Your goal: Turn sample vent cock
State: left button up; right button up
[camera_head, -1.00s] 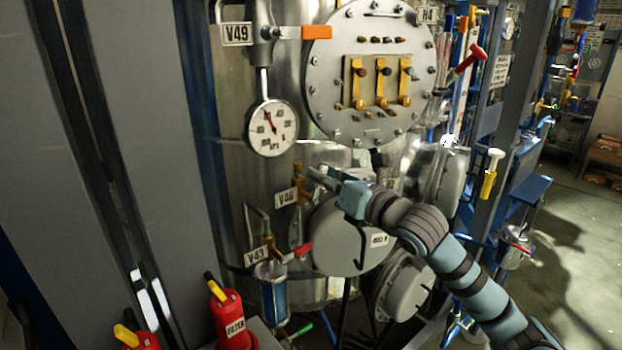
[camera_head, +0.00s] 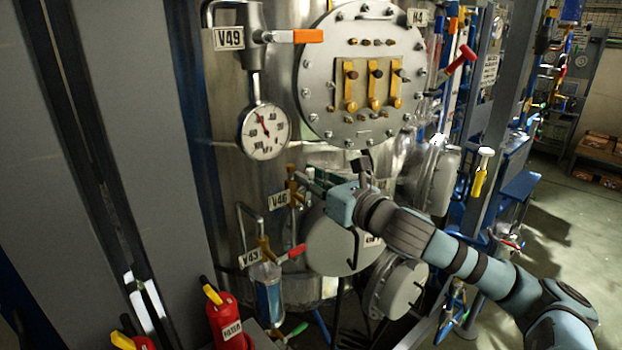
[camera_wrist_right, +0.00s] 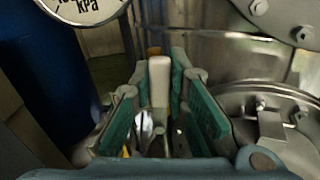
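The sample vent cock is not named on any tag I can read. My right gripper (camera_head: 312,184) is at the small brass valve (camera_head: 292,185) by the V46 tag (camera_head: 279,200), on the front of the steel vessel. In the right wrist view a pale upright handle (camera_wrist_right: 159,82) stands between the green-padded fingers, with brass behind it. The fingertips are close on both sides of the handle. I cannot tell whether they press on it. My left gripper is not in view.
Above are a pressure gauge (camera_head: 264,131) and the orange-handled V49 valve (camera_head: 294,36). Below is the red-handled V43 valve (camera_head: 290,252). A bolted round flange (camera_head: 362,122) and a round grey cover (camera_head: 330,245) lie close to the arm. Grey columns stand at left.

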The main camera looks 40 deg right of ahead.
jog(key=o, duration=0.3)
jog(key=shift+r, duration=0.1)
jog(key=shift+o, duration=0.7)
jog(key=shift+w, duration=0.25)
notch_tip(320, 180, up, 10)
jog(key=shift+f, duration=0.1)
jog(key=shift+f, duration=0.15)
